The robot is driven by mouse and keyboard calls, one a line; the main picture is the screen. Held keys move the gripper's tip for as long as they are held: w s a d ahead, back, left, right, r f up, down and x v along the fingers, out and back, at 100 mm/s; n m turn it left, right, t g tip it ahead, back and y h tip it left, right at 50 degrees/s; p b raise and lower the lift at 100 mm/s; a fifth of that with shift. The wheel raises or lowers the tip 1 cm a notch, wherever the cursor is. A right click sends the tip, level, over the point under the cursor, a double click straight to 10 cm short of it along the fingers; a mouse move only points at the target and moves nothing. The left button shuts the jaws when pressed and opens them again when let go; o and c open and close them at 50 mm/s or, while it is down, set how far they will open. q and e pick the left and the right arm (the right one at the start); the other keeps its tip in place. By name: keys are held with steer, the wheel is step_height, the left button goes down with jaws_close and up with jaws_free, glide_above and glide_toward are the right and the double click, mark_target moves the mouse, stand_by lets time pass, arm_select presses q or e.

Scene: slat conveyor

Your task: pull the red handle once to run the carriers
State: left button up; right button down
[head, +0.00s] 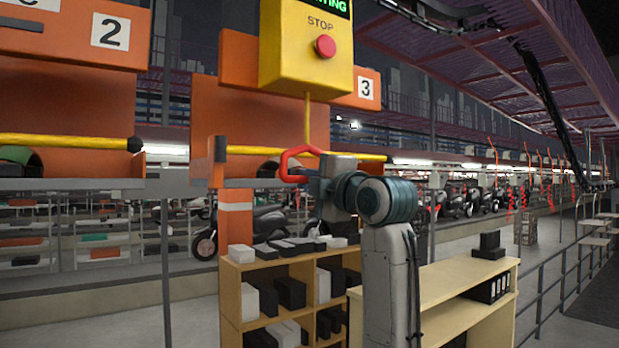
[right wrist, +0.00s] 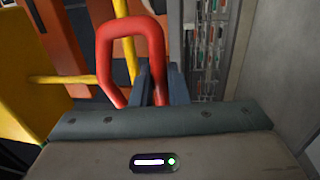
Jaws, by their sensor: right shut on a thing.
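The red handle (head: 291,163) is a loop hanging on a yellow cord (head: 307,120) below the yellow control box (head: 293,70) in the head view. The box has a red stop button (head: 325,46). My right gripper (head: 318,167) is shut on the right side of the handle loop. In the right wrist view the red handle (right wrist: 128,38) rises between the dark fingers of my right gripper (right wrist: 158,88), which hold one side of it. The left gripper is not in view.
Orange carriers marked 2 (head: 110,31) and 3 (head: 366,89) hang behind, with yellow bars (head: 65,141) across their fronts. Wooden shelves (head: 240,290) with black and white boxes stand below. A railing (head: 560,262) runs along the right.

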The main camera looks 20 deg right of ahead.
steer(key=shift+f+b, duration=0.35)
steer(key=shift+f, duration=0.6)
steer(key=shift+r, duration=0.1)
step_height(320, 180, up, 6)
steer(key=p, duration=0.4)
steer(key=c, duration=1.4)
jaws_free()
steer(key=b+v, duration=0.3)
steer(key=v, duration=0.6)
steer(key=shift+b, duration=0.35)
